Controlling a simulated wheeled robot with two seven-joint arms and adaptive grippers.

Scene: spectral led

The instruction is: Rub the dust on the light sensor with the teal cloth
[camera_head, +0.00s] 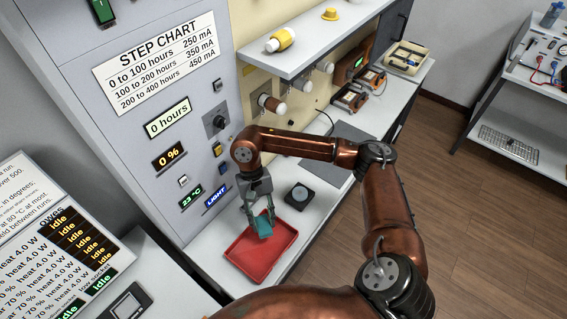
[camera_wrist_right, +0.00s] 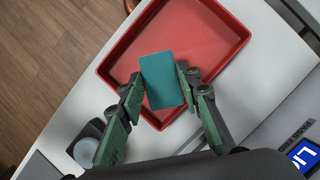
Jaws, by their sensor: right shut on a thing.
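The teal cloth (camera_head: 264,228) is a small flat block between the fingers of my right gripper (camera_head: 259,214), over the red tray. In the right wrist view the cloth (camera_wrist_right: 163,82) sits between the two green fingers of the gripper (camera_wrist_right: 160,78), which is shut on it. A dark square unit with a pale round top (camera_head: 299,194), apparently the light sensor, stands on the bench just right of the gripper. It also shows at the lower left of the right wrist view (camera_wrist_right: 86,151). I cannot make out dust on it. My left gripper is not in view.
The red tray (camera_head: 279,262) lies on the bench by the panel with the LIGHT display (camera_head: 215,197). A grey mat (camera_head: 325,168) lies beyond the dark unit.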

